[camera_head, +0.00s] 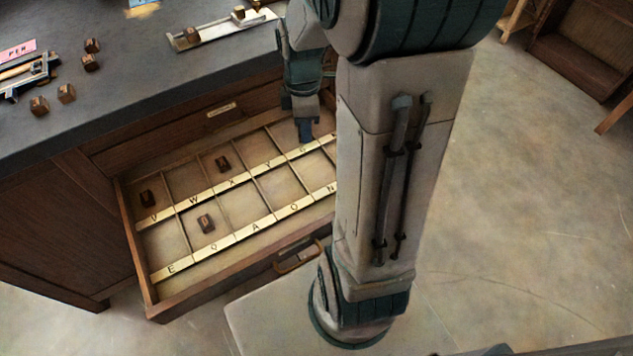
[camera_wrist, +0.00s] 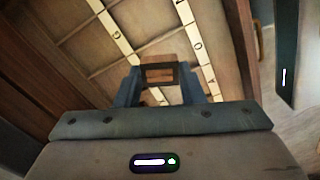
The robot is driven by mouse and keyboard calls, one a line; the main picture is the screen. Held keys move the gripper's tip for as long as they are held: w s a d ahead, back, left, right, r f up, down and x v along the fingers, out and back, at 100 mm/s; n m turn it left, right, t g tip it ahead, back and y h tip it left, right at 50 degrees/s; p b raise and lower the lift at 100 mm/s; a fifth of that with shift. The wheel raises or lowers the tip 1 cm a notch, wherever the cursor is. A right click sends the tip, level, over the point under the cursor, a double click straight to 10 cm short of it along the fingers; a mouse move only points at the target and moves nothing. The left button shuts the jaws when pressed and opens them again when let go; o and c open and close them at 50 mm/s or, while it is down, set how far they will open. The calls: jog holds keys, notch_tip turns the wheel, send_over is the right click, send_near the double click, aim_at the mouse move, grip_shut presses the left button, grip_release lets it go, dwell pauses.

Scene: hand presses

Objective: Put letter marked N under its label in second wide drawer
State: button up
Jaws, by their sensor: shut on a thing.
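My gripper (camera_head: 305,130) hangs over the right end of the open wide drawer (camera_head: 155,299). In the wrist view its two fingers (camera_wrist: 160,90) are shut on a small brown letter block (camera_wrist: 160,66). The letter on it cannot be read, and in the head view the block is hidden. The drawer has two rows of compartments with pale label strips. The N label (camera_head: 331,188) is at the right end of the front strip, beside my arm, which hides the drawer's right end. The held block appears above the drawer floor; its exact height is unclear.
Brown letter blocks lie in the drawer near the U label (camera_head: 147,198), X label (camera_head: 223,163) and Q label (camera_head: 206,222). Several more blocks (camera_head: 66,93) lie on the dark worktop (camera_head: 150,70), with a tray (camera_head: 215,33). The drawer handle (camera_head: 297,257) sticks out in front.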

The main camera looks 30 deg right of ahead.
jog(key=s+d+f+n+b, duration=0.2)
jog(key=s+f+n+b, duration=0.55)
jog(key=s+n, duration=0.2)
jog(key=b, duration=0.4)
send_over(317, 172)
jog(key=shift+m, duration=0.25)
notch_tip(317, 172, down, 7)
jog(key=shift+a+r, duration=0.1)
jog(key=shift+r, duration=0.05)
jog(key=shift+f+b, duration=0.7)
jog(key=shift+f, duration=1.25)
jog(key=shift+f, duration=0.1)
jog(key=o, duration=1)
jog(key=shift+f, duration=0.1)
jog(key=shift+c, duration=0.2)
